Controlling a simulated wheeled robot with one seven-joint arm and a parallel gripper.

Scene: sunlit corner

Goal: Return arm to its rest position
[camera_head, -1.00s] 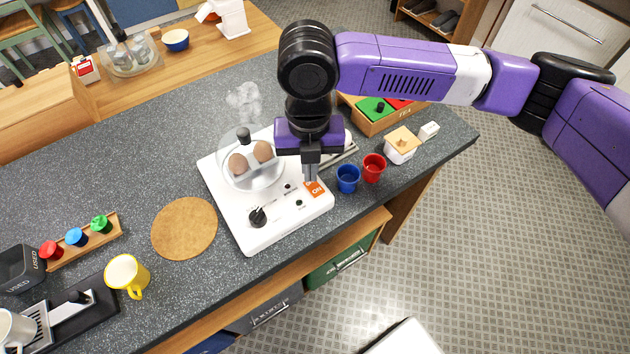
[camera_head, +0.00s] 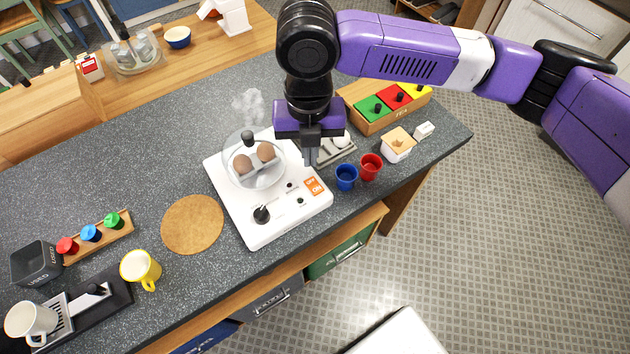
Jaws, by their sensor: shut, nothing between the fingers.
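My purple arm reaches in from the right, and my gripper (camera_head: 311,158) points down above the counter. It is shut and empty, at the back right edge of the white egg cooker (camera_head: 262,224). The cooker has a clear dome (camera_head: 240,176) with brown eggs inside, and steam rises from it. An orange and white switch (camera_head: 314,187) on its front right corner is in plain view, just below the gripper. My gripper looks clear of the switch; I cannot tell its exact height.
A blue cup (camera_head: 346,177) and a red cup (camera_head: 370,167) stand close to the right of my gripper. A tea box (camera_head: 378,121) and a white pot (camera_head: 397,146) are behind them. A yellow mug (camera_head: 141,269) and a round cork mat (camera_head: 192,225) are at left.

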